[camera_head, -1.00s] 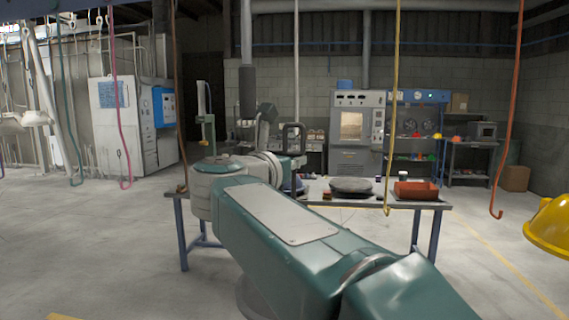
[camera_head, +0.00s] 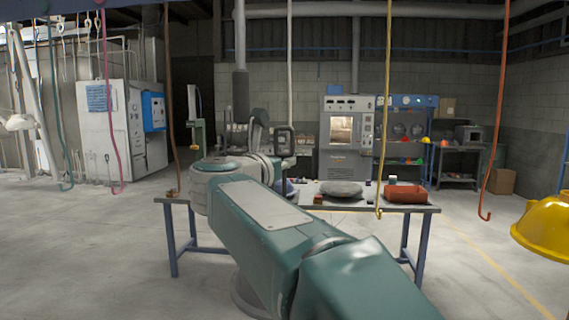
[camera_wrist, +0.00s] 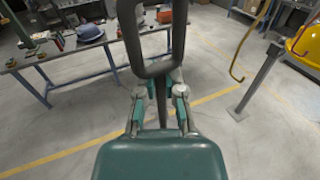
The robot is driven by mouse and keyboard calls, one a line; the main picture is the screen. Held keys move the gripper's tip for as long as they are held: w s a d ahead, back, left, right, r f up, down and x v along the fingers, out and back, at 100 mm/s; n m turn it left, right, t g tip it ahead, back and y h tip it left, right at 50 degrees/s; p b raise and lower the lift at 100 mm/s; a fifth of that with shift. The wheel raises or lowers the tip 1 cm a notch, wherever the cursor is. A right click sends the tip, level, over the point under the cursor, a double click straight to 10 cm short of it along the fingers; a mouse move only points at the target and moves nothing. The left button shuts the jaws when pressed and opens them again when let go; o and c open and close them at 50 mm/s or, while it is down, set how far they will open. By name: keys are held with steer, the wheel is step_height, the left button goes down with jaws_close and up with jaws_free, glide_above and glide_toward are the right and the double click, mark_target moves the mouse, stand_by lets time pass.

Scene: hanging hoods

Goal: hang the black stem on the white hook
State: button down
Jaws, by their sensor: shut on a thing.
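The black stem (camera_wrist: 162,103) rises from between the fingers of my gripper (camera_wrist: 161,97) in the wrist view and widens into a rounded black loop. My gripper is shut on the stem. In the head view the loop of the black stem (camera_head: 283,141) stands upright beyond my arm. The white hook (camera_head: 289,80) hangs from above as a long thin white line in the head view. Its line comes down to the loop in the picture, and its lower end is hard to make out. I cannot tell whether the two touch.
Brown (camera_head: 169,100), pink (camera_head: 109,100), yellow (camera_head: 386,110) and orange (camera_head: 497,110) hooks hang around. A yellow hood (camera_head: 543,226) is at the right. The floor at the right is mostly clear.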

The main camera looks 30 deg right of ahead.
steer(key=shift+w+d+r, duration=0.25)
steer(key=shift+r, duration=0.1)
steer(key=shift+w+r, duration=0.1)
stand_by(0.4)
steer(key=shift+d, duration=0.2)
steer(key=shift+w+d, duration=0.1)
stand_by(0.5)
steer(key=shift+w+d, duration=0.55)
steer(key=shift+w, duration=0.4)
